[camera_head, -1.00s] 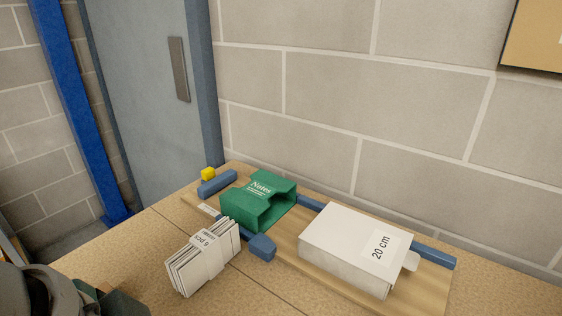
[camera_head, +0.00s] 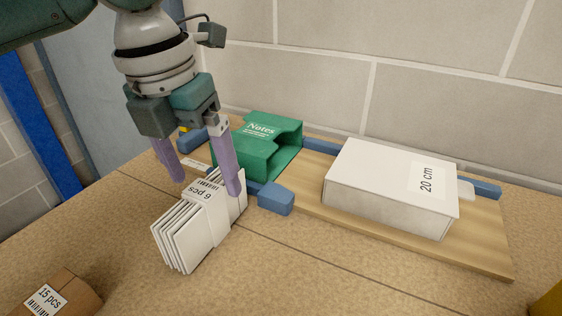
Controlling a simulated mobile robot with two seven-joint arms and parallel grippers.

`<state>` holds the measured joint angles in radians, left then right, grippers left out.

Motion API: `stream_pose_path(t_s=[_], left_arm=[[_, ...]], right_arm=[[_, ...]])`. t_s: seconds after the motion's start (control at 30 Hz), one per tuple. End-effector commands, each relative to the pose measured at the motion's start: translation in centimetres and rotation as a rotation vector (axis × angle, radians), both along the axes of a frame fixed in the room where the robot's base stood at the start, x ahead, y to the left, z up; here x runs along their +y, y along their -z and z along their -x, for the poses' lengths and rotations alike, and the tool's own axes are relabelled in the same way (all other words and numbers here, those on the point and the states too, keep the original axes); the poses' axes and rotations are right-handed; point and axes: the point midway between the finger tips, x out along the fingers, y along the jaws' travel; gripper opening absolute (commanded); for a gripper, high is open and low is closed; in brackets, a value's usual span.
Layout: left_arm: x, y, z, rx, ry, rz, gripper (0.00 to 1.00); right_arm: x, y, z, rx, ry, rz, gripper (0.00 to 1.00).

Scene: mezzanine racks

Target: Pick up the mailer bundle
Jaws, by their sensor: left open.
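The mailer bundle (camera_head: 190,231) is a stack of thin white mailers with a paper band marked "6 pcs". It stands on edge on the brown bench top, leaning a little. My left gripper (camera_head: 206,187) reaches down from the upper left, its two purple fingers apart. One fingertip is left of the bundle's upper end. The other overlaps the bundle's right end in the picture and hides part of it. I cannot tell whether either finger touches it. My right gripper is not in view.
A green "Notes" holder (camera_head: 259,140) and a white "20 cm" box (camera_head: 385,190) sit on a wooden board (camera_head: 471,250) with blue blocks (camera_head: 275,198). A brown "15 pcs" item (camera_head: 76,291) is at lower left. The bench front centre is clear. A block wall stands behind.

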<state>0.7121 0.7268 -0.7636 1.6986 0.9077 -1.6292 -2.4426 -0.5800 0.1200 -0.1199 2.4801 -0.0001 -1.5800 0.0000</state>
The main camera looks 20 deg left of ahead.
Motion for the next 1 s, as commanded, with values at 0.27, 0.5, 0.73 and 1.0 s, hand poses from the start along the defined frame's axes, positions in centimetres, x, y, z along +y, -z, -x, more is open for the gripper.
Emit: stream_pose_path(t_s=[0.27,0.5,0.73,1.0], left_arm=[[1.5,1.8,-1.1,0.008,0.118,-0.033,0.91],[1.5,4.4,-1.5,0.004,0.116,-0.033,0.91],[2.3,7.8,-1.6,0.007,0.114,-0.033,0.91],[2.2,9.4,-2.0,0.002,0.117,-0.034,0.91]], right_arm=[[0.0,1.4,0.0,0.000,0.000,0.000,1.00],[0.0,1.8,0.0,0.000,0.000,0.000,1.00],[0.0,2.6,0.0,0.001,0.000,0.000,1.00],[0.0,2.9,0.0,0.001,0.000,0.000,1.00]])
